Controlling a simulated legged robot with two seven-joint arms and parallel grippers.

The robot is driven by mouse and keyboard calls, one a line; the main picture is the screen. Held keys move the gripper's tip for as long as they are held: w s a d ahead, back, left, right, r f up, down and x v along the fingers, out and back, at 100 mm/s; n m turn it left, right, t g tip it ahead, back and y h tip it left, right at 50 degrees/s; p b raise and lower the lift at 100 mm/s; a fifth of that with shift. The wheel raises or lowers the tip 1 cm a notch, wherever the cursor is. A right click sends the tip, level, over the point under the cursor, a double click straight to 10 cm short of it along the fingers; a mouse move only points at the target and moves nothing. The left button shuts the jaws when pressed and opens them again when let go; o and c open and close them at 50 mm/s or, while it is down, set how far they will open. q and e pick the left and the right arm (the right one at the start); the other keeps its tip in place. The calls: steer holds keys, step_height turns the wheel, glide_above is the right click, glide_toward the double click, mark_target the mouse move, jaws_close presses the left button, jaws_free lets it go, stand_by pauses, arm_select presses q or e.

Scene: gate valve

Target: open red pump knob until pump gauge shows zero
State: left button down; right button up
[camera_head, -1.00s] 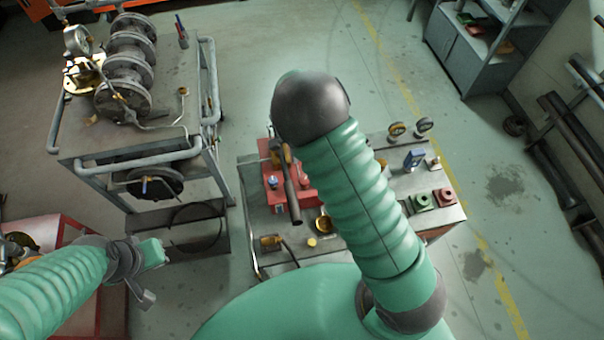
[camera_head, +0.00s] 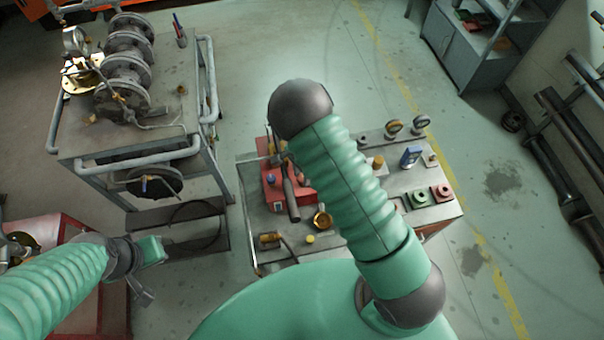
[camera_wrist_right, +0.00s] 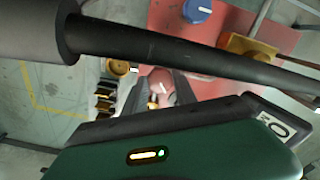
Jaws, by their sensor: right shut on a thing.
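The red pump (camera_head: 272,184) sits on the low grey table in the head view, with a dark lever handle (camera_head: 291,201) over it. In the right wrist view the pump's red body (camera_wrist_right: 295,42) carries a blue knob (camera_wrist_right: 197,10). A round red knob (camera_wrist_right: 157,79) is between the fingers of my right gripper (camera_wrist_right: 160,98), which is shut on it. My right arm hides this gripper in the head view. My left gripper (camera_head: 148,272) is at the lower left, away from the pump; its jaw state is unclear. I cannot read any pump gauge.
A pipe cart (camera_head: 165,118) stands at left.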

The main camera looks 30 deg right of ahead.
steer(key=shift+w, duration=0.1)
jaws_close()
steer(key=shift+r+m+p, duration=0.15)
steer(key=shift+m+p, duration=0.15)
steer(key=shift+m, duration=0.9)
steer(key=m, duration=0.3)
steer(key=shift+d, duration=0.1)
steer(key=o, duration=0.9)
jaws_free()
steer(key=shift+o, duration=0.2)
